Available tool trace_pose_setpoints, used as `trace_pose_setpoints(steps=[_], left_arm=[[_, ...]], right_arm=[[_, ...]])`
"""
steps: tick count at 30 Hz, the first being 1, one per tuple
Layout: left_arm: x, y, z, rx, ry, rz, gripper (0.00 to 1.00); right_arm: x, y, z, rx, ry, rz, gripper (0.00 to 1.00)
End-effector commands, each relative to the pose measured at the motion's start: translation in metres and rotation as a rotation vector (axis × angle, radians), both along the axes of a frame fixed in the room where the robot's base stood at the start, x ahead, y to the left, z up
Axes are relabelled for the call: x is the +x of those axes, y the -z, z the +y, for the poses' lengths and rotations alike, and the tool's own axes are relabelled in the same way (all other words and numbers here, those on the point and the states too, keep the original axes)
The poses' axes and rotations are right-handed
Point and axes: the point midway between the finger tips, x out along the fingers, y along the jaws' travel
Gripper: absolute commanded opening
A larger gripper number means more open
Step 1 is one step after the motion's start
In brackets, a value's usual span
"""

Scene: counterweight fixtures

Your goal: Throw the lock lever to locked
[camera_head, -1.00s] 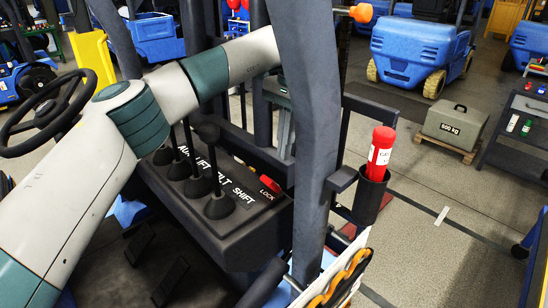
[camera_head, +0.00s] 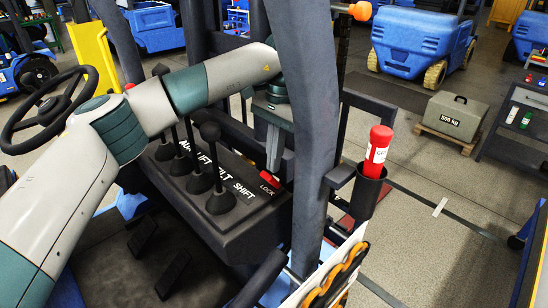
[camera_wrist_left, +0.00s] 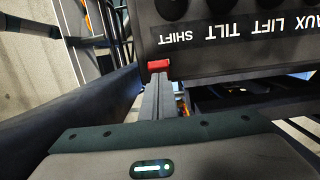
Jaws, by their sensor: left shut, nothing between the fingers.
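The lock lever (camera_head: 269,178) is a small red piece beside the white LOCK label at the right end of the black lever console (camera_head: 222,220). In the left wrist view the red lever (camera_wrist_left: 158,65) shows at the console's edge, straight ahead of the fingertips. My left gripper (camera_head: 272,168) is shut and empty, pointing down with its tips right at the lever. It also shows in the left wrist view (camera_wrist_left: 157,80). I cannot tell whether the tips touch the lever. Part of the lever is hidden by the fingers. My right gripper is not in view.
Several black-knobbed levers (camera_head: 209,131) stand left of the lock lever. A dark pillar (camera_head: 308,110) rises close to the right of my left gripper. A red cylinder (camera_head: 377,150) sits in a holder beyond it. A steering wheel (camera_head: 48,110) is at left.

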Motion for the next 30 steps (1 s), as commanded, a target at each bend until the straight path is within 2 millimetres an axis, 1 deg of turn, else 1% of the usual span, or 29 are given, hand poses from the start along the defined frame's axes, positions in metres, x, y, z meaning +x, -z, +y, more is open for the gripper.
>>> trace_pose_setpoints(steps=[5,10,14,30], left_arm=[[-0.001,0.002,0.001,-0.013,0.000,-0.015,0.00],[-0.002,0.003,0.002,-0.048,0.001,-0.049,0.00],[-0.002,0.001,0.003,-0.060,-0.001,-0.062,0.00],[-0.005,0.002,0.005,-0.124,0.000,-0.124,0.00]], right_arm=[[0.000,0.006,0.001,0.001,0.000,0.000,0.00],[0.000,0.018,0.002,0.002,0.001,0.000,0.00],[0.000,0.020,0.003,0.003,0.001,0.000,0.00],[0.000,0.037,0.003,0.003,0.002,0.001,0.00]])
